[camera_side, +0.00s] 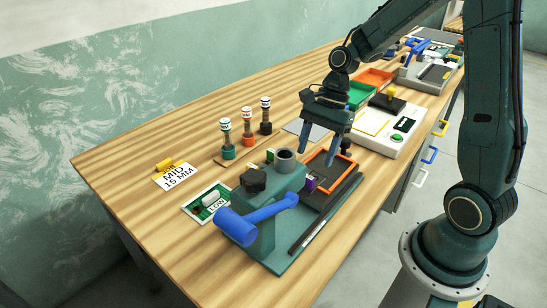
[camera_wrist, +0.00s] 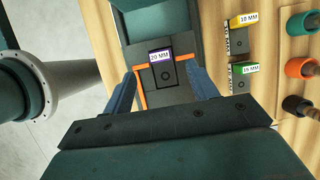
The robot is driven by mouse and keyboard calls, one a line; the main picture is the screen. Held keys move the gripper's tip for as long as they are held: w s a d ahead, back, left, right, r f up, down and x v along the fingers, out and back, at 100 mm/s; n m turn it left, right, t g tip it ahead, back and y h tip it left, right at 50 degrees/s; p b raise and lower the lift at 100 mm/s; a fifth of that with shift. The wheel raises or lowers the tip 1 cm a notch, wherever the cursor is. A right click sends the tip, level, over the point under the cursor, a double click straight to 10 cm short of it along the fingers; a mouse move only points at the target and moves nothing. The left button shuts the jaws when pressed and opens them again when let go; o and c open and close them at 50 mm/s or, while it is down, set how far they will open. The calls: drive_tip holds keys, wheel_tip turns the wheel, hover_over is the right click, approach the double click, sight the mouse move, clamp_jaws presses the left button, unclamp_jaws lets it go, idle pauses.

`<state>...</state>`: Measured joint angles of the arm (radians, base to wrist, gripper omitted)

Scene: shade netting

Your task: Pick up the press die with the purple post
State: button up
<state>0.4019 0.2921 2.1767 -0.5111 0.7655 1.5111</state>
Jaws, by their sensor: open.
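The press die with the purple post (camera_wrist: 160,56) is a dark block with a white 20 MM label, seen from above in the wrist view. It lies in a dark tray with an orange rim (camera_wrist: 141,100). In the side view its purple part (camera_side: 311,184) shows in the tray, partly hidden. My gripper (camera_side: 318,150) is open and empty, its blue fingers pointing down above the tray. In the wrist view the fingers (camera_wrist: 163,88) are on either side of the die, apart from it in the picture; the height gap is hard to judge.
A yellow 10 MM die (camera_wrist: 240,20) and a green 15 MM die (camera_wrist: 244,69) lie right of the tray. The teal press (camera_side: 262,215) with its blue handle (camera_side: 255,218) stands close by. Several stamp-like posts (camera_side: 247,130) stand behind. A white control box (camera_side: 390,125) is at right.

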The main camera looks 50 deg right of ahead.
sight(309, 175)
drive_tip(key=shift+a+f, duration=0.15)
drive_tip(key=shift+f, duration=0.25)
drive_tip(key=shift+x, duration=2.6)
drive_tip(key=c, duration=1.2)
drive_tip(key=shift+r, duration=0.15)
wheel_tip(309, 175, up, 20)
